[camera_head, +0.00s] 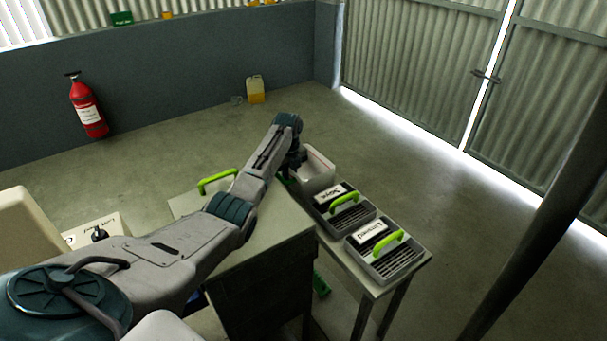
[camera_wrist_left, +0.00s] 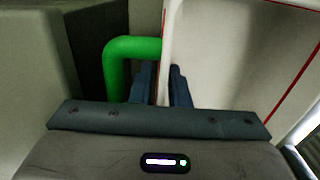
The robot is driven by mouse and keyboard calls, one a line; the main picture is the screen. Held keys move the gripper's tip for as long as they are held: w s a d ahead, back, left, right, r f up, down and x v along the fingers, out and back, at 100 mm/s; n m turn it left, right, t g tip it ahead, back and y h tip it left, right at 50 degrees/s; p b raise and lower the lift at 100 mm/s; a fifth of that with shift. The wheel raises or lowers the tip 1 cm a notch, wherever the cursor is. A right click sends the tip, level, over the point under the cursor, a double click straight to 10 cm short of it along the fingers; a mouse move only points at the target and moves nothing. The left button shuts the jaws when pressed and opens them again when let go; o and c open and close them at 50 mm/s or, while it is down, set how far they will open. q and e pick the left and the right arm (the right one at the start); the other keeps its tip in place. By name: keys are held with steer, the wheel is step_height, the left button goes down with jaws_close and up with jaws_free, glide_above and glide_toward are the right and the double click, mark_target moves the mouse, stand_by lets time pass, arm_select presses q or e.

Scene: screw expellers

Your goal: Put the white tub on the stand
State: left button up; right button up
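The white tub (camera_head: 319,168) is at the far end of the low bench, past the two labelled trays. My left gripper (camera_head: 294,160) reaches the tub's left side from above. In the left wrist view the tub's pale wall (camera_wrist_left: 215,55) stands between the two dark fingers (camera_wrist_left: 163,88). They are close together and appear shut on the wall. The tub's base is hidden, so I cannot tell whether it rests on the bench. I cannot make out which surface is the stand. My right gripper is not in view.
Two grey trays with green handles, marked Soya (camera_head: 350,217) and Linseed (camera_head: 385,258), sit on the bench (camera_head: 378,290). A green bent pipe (camera_wrist_left: 120,60) is close beside the left fingers. A dark cabinet (camera_head: 262,285) stands left of the bench.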

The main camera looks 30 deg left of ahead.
arm_select(q)
jaws_close()
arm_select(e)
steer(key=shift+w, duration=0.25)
